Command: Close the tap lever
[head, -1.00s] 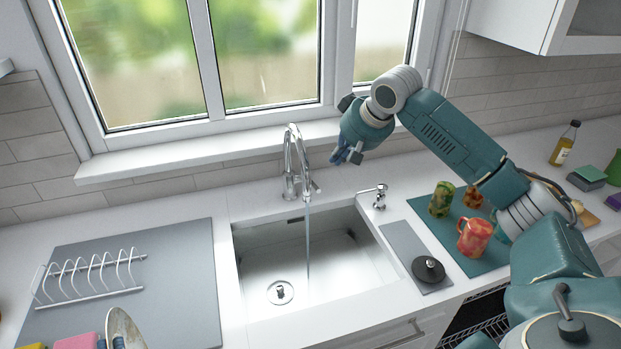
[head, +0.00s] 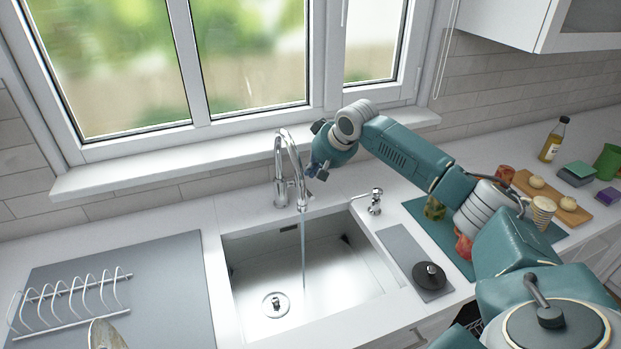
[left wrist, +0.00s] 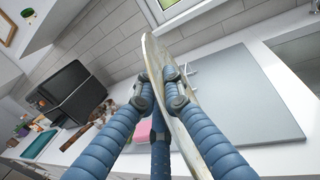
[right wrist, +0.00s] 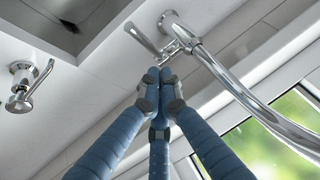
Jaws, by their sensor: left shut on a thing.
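The chrome tap (head: 280,165) stands behind the sink (head: 345,285), and a thin water stream (head: 303,250) runs from its spout. The tap lever (head: 306,193) is small at the right of the tap base; a slim chrome lever (right wrist: 145,42) shows beside the base in the right wrist view. My right gripper (head: 317,171) is just right of the tap, above the lever. Its fingertips (right wrist: 161,88) are together and empty, seemingly apart from the lever. My left gripper (left wrist: 165,88) is shut on a pale, worn plate (left wrist: 188,105), held on edge; the plate's edge (head: 105,336) shows in the head view.
A soap dispenser (head: 375,202) stands right of the tap, and a window sill (head: 150,174) runs behind. A wire dish rack (head: 70,300) sits on a grey mat (head: 165,270) at left. A dark round object (head: 429,275) lies right of the sink.

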